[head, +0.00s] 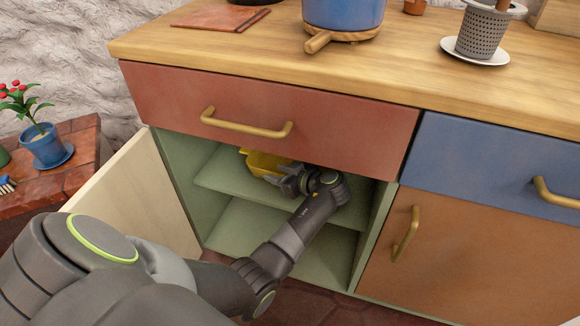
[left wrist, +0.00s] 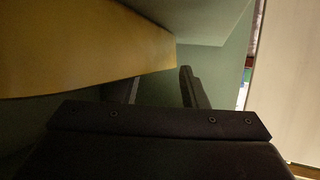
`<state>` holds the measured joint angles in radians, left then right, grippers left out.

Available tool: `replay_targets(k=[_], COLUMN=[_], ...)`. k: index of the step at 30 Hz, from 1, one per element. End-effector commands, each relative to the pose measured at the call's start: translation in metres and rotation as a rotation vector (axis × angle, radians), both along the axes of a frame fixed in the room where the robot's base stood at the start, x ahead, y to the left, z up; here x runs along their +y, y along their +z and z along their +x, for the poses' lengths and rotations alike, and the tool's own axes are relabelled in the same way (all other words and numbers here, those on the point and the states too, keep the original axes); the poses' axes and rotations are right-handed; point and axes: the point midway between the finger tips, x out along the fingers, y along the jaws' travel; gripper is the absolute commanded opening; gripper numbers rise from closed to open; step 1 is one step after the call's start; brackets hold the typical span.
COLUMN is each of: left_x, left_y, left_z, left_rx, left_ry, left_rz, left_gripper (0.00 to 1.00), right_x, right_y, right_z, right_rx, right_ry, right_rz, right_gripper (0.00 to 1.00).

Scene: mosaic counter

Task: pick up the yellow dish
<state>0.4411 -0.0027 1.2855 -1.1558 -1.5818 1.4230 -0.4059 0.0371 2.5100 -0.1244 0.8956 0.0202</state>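The yellow dish (head: 262,165) sits on the upper shelf inside the open green cabinet, under the red drawer. My left gripper (head: 290,182) reaches into the cabinet at the dish's right side and hides part of it. In the left wrist view the dish (left wrist: 85,50) fills the upper left, close to the camera. The left gripper's fingers (left wrist: 163,88) are apart there, with green cabinet visible between them. The dish covers part of one finger; I cannot tell whether they touch. My right gripper is not in view.
The red drawer front (head: 265,110) is just above my left arm. The pale cabinet door (head: 135,195) stands open at the left. The lower shelf (head: 285,250) looks empty. A blue pot (head: 344,14) stands on the wooden counter (head: 230,50).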

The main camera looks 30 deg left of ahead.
Motion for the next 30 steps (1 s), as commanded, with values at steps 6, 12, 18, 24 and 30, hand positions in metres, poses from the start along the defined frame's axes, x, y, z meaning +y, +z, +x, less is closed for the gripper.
replay_targets(k=[6, 12, 18, 24, 30], left_x=[0.0101, 0.0098, 0.0097, 0.0095, 0.0094], left_y=[-0.004, -0.0039, -0.0041, -0.0048, -0.0059], left_z=[0.0014, 0.0013, 0.0012, 0.001, 0.0005], left_rx=[0.0, 0.0, 0.001, 0.002, 0.005], left_ry=[0.0, 0.0, 0.0, -0.001, -0.001], left_rz=[-0.001, -0.001, -0.002, -0.003, -0.003], left_gripper=[0.39, 0.31, 0.05, 0.0, 0.0], right_x=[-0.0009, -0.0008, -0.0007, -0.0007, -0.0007], right_y=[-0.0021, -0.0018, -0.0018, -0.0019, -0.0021], right_z=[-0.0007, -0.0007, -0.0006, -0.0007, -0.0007], right_rx=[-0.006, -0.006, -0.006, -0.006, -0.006], right_ry=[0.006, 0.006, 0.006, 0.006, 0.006], right_rz=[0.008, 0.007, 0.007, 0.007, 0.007], right_gripper=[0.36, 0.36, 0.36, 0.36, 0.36])
